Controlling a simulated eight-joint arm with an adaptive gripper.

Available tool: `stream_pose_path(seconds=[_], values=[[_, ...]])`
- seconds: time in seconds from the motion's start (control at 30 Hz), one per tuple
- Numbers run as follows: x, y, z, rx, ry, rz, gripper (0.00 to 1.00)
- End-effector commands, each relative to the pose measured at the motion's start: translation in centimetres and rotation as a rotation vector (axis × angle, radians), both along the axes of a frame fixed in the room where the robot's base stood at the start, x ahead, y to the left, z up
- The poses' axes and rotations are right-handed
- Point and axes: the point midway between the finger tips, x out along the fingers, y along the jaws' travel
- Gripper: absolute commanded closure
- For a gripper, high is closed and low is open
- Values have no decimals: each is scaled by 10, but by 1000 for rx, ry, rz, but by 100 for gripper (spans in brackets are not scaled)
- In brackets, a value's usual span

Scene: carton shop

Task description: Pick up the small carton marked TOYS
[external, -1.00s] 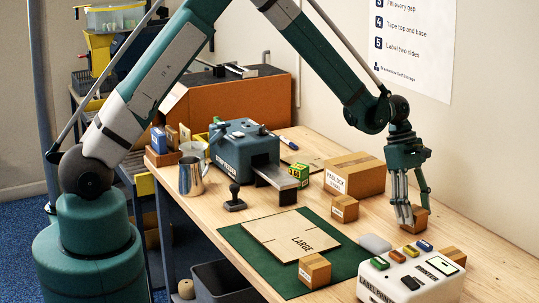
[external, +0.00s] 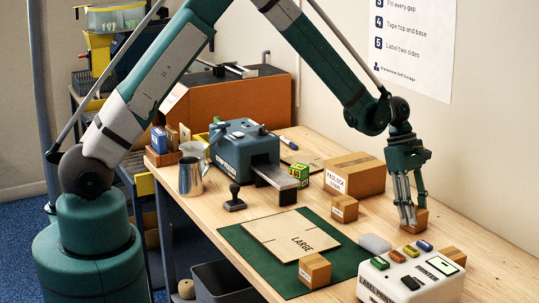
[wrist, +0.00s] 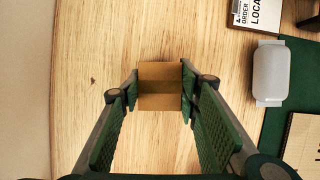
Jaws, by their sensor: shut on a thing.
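My gripper (external: 408,207) is at the right side of the bench, pointing down. It is shut on a small brown carton (external: 418,219). Other small cartons stand on the bench: one in the middle (external: 344,208), one on the green mat (external: 314,271), and one behind the label printer (external: 453,256).
The white label printer (external: 410,277) stands close in front of the held carton. A grey rounded block (external: 375,243) lies beside it. A larger carton (external: 356,175) stands at the back. A flat LARGE carton (external: 292,235) lies on the green mat (external: 243,243). The wall is close behind.

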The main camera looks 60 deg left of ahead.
Motion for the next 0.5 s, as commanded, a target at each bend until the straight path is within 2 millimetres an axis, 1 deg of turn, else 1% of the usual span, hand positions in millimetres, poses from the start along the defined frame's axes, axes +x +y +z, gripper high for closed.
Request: stream_pose_path(seconds=[0.27,0.37,0.5], values=[[0,0,2,0,0,0,79],[0,0,7,0,0,0,79],[0,0,19,0,0,0,79]])
